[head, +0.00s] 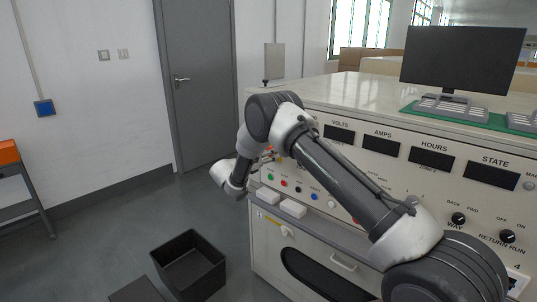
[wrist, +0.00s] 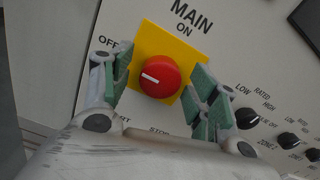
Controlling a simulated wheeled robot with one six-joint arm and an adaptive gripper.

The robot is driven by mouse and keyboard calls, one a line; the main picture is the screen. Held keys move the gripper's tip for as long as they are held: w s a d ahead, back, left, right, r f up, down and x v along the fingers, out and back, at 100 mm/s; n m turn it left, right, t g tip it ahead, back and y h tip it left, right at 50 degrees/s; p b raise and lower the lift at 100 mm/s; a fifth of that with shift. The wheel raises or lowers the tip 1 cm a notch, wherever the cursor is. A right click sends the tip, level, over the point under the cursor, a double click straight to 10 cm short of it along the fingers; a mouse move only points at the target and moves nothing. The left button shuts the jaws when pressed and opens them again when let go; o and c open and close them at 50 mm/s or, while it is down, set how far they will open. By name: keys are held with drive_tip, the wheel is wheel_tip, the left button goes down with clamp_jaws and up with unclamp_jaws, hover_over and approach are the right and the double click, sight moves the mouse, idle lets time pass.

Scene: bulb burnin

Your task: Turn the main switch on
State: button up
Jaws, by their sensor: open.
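The main switch (wrist: 164,79) is a round red knob on a yellow plate (wrist: 155,37), under the words MAIN and ON in the wrist view. OFF is printed at the plate's upper left. The white mark on the knob points left, not up to ON. My gripper (wrist: 160,88) is open, with one green-padded finger on each side of the knob. I cannot tell whether the pads touch the knob. In the head view my arm hides the switch, and the gripper is mostly hidden at the left part of the panel.
Smaller black knobs (wrist: 247,118) sit right of the switch. The bench panel (head: 455,185) carries displays, coloured buttons and more knobs. A monitor (head: 463,58) stands on top. White blocks (head: 293,208) lie on the ledge below. A black bin (head: 190,264) stands on the floor at left.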

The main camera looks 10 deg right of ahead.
drive_tip(key=c, duration=1)
drive_tip(key=shift+m, duration=0.3)
drive_tip(key=m, duration=1.7)
drive_tip(key=shift+f, duration=0.1)
drive_tip(key=shift+s+m, duration=0.1)
drive_tip(key=shift+m, duration=0.2)
drive_tip(key=o, duration=1)
